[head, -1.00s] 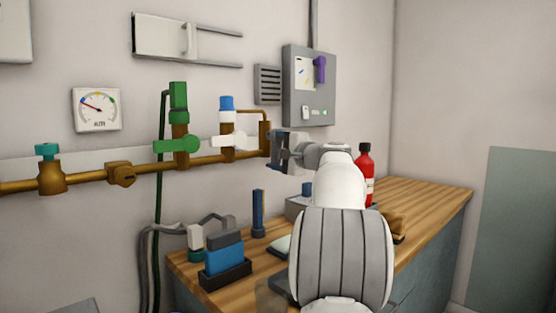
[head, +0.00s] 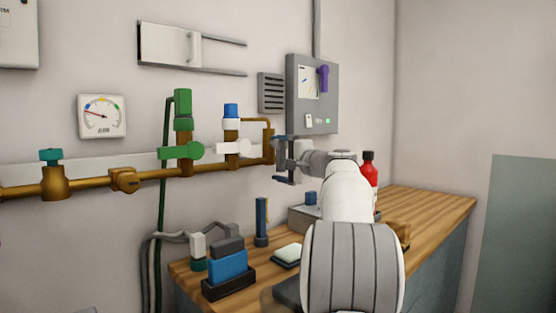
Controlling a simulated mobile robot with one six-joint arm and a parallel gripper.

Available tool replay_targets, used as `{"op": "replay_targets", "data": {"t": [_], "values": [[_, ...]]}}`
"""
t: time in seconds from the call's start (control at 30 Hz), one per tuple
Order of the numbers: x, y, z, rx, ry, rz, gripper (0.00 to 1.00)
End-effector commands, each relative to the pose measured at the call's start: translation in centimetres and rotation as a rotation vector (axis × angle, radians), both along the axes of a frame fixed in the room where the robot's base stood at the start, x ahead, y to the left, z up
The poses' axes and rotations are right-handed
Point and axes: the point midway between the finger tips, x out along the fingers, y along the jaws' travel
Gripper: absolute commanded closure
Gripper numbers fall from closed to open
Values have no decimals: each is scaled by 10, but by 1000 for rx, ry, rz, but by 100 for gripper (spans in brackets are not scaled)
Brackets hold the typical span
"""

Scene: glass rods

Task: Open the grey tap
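The brown pipe (head: 205,162) runs along the wall and ends at the right beside my gripper (head: 284,161). My gripper faces the wall, its dark fingers apart, one above the other. A small grey piece (head: 281,156) shows between them; it may be part of the grey tap, but I cannot tell it surely from the gripper. No other grey tap shows clearly. Contact with the grey piece cannot be made out. A tap with a green lever (head: 180,152) and one with a white lever (head: 234,147) sit on the pipe to the left.
A teal-knobbed valve (head: 51,160) and a gauge (head: 102,116) are further left. A grey panel with a purple handle (head: 322,78) hangs above my gripper. Below, the wooden bench (head: 425,205) holds a blue block (head: 228,268), a blue-black rod (head: 261,220) and a red bottle (head: 369,172).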

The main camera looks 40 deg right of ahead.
Motion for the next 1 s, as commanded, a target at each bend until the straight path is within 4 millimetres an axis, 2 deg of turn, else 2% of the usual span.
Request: {"op": "replay_targets", "data": {"t": [0.27, 0.37, 0.7, 0.83, 1.0], "values": [[-2, 0, 1, 2, -1, 0, 5], [-12, -2, 1, 2, -1, -1, 5], [-67, -9, 1, 2, 0, -2, 5], [-76, -10, 1, 1, 0, -1, 5], [-77, -9, 0, 1, -1, 2, 5]]}}
